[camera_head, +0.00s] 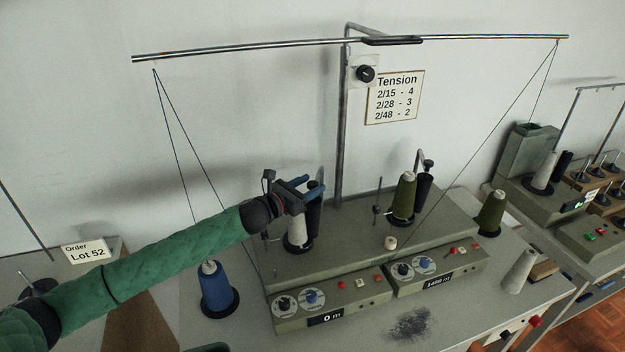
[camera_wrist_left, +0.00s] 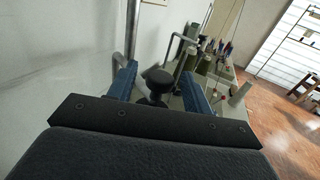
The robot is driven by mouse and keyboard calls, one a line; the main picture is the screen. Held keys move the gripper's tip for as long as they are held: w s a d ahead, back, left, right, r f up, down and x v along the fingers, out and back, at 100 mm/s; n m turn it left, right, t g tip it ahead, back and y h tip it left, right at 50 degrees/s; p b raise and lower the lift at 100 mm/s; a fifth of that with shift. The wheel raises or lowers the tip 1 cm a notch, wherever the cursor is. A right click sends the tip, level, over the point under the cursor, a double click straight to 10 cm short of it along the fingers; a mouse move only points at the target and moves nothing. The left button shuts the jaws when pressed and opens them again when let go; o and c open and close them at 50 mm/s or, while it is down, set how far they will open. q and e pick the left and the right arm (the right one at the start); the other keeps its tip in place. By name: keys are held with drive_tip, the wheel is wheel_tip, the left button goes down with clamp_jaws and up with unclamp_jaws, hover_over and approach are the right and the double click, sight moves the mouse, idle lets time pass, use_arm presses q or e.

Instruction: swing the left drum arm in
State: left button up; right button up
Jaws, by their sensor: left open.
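The left winding head has a black drum (camera_head: 314,216) beside a cream cone (camera_head: 297,231). My left gripper (camera_head: 314,186) is at the top of that drum, its blue fingers hiding most of the left drum arm. In the left wrist view a black knob (camera_wrist_left: 158,84) stands between my open, spread fingers (camera_wrist_left: 157,88). I cannot tell whether either finger touches it. On the right head, the other drum arm, a bent grey bar with a black knob (camera_head: 428,165), is by a black drum (camera_head: 424,187) and an olive cone (camera_head: 404,196). My right gripper is not in view.
The grey winder (camera_head: 350,262) shows 0 m on its left display. A steel post (camera_head: 341,130) rises behind, with thread running down from its crossbar (camera_head: 240,48).

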use_arm(q)
drive_tip(key=shift+w+d, duration=0.5)
drive_tip(key=shift+d, duration=0.05)
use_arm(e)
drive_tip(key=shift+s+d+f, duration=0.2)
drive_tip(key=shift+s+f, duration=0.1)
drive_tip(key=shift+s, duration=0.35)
use_arm(q)
clamp_jaws()
drive_tip(key=shift+s+d+f, duration=0.1)
drive_tip(key=shift+d, duration=0.15)
drive_tip(key=shift+d+t, duration=0.25)
drive_tip(key=shift+t, duration=0.05)
drive_tip(key=shift+d+n+t+y+b, duration=0.55)
drive_tip(key=shift+d+n+t+y, duration=1.05)
drive_tip(key=shift+d+n+y, duration=0.7)
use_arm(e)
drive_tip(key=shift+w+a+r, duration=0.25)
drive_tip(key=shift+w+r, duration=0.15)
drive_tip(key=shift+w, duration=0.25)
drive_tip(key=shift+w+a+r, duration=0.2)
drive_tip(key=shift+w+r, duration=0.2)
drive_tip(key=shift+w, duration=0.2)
use_arm(q)
drive_tip(key=shift+a+m, duration=0.25)
drive_tip(key=shift+m, duration=0.05)
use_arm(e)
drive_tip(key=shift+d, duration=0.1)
